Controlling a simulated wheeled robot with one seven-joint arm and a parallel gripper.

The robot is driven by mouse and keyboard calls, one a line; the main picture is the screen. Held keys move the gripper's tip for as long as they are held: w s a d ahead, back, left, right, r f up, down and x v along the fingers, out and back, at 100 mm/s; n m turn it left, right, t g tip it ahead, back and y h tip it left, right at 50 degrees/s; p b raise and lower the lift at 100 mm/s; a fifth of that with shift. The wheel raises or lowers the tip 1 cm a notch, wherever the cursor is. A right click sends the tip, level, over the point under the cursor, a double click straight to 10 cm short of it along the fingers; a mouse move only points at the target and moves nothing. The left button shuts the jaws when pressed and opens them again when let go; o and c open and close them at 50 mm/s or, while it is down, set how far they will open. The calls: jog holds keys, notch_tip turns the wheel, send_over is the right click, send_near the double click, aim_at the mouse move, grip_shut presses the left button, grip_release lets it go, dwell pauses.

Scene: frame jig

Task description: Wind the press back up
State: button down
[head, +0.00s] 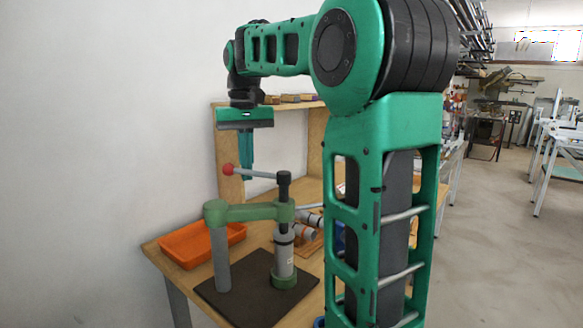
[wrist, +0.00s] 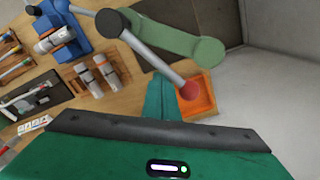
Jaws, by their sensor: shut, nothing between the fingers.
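The press has a green arm (head: 240,211) on a grey post, over a dark base plate (head: 236,306). Its black screw (head: 284,190) carries a grey lever (head: 264,175) ending in a red knob (head: 228,169). The knob (wrist: 189,90) and lever (wrist: 155,58) also show in the wrist view. My gripper (head: 246,178) points down with teal fingers closed together and empty. In the head view the lever crosses near its fingertips; in the wrist view the fingers (wrist: 158,98) are just left of the knob. I cannot tell whether they touch.
An orange tray (head: 178,246) sits left on the wooden bench, by the wall. A wooden shelf (head: 318,145) stands behind the press. In the wrist view, a blue vise-like tool (wrist: 65,32), cylinders on a wooden block (wrist: 105,72) and hand tools lie left.

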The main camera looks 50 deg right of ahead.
jog(key=shift+s+a, duration=0.4)
jog(key=shift+a, duration=0.35)
jog(key=shift+s+a, duration=0.35)
jog(key=shift+a, duration=0.4)
jog(key=shift+s+a, duration=1.3)
jog(key=shift+s, duration=0.3)
jog(key=s, duration=0.2)
jog(key=s+a, duration=0.1)
jog(key=s, duration=0.1)
jog(key=shift+a, duration=0.1)
jog(key=shift+s, duration=0.1)
